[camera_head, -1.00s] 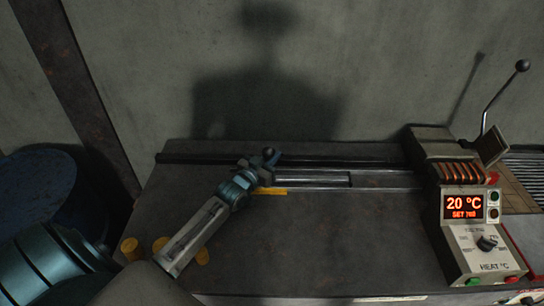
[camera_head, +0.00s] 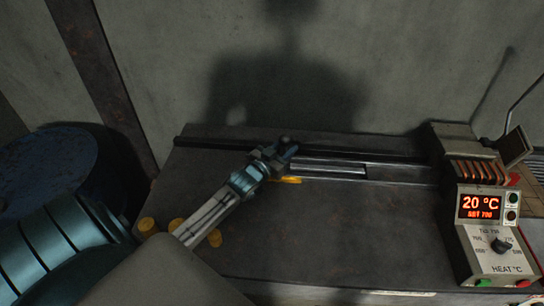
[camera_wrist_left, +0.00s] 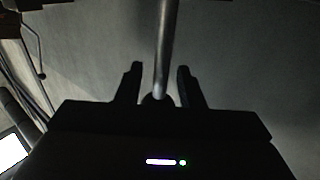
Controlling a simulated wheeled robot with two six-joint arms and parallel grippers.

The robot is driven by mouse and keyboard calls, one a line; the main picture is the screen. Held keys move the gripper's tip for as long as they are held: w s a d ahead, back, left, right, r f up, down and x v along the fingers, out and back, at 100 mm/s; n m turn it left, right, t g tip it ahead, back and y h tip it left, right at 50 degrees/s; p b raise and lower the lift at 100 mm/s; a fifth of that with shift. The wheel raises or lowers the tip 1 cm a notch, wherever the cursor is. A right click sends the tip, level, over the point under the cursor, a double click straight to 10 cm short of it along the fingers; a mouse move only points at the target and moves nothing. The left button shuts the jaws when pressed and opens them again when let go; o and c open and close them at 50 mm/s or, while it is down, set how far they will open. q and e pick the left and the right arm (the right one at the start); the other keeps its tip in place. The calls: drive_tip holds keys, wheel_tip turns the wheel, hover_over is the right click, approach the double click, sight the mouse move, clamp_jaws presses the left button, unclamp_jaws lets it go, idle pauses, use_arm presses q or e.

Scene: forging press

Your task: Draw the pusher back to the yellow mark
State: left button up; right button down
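The pusher's upright handle ends in a dark ball (camera_head: 284,140) in the head view, at the back of the bench. The yellow mark (camera_head: 286,180) lies on the near edge of the track, just below my left gripper. My left gripper (camera_head: 277,154) is at the handle and hides its lower part. In the left wrist view the grey handle rod (camera_wrist_left: 166,45) passes between the two fingers (camera_wrist_left: 160,80). A gap shows on each side of the rod, so the fingers stand around it, apart. The pusher's head is hard to make out. My right gripper is out of view.
The track (camera_head: 400,177) runs right to the heater coil (camera_head: 470,170) and its control box (camera_head: 490,235), which reads 20 °C. Yellow billets (camera_head: 147,226) stand at the bench's left. A blue drum (camera_head: 45,165) stands beyond. The bench's middle (camera_head: 340,235) is clear.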

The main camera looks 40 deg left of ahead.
use_arm(q)
drive_tip(key=shift+s, duration=0.65)
drive_tip(key=shift+s+b, duration=0.3)
drive_tip(key=shift+s, duration=0.8)
drive_tip(key=shift+s+a+b, duration=0.15)
drive_tip(key=shift+s+b, duration=2.4)
drive_tip(key=shift+s, duration=0.2)
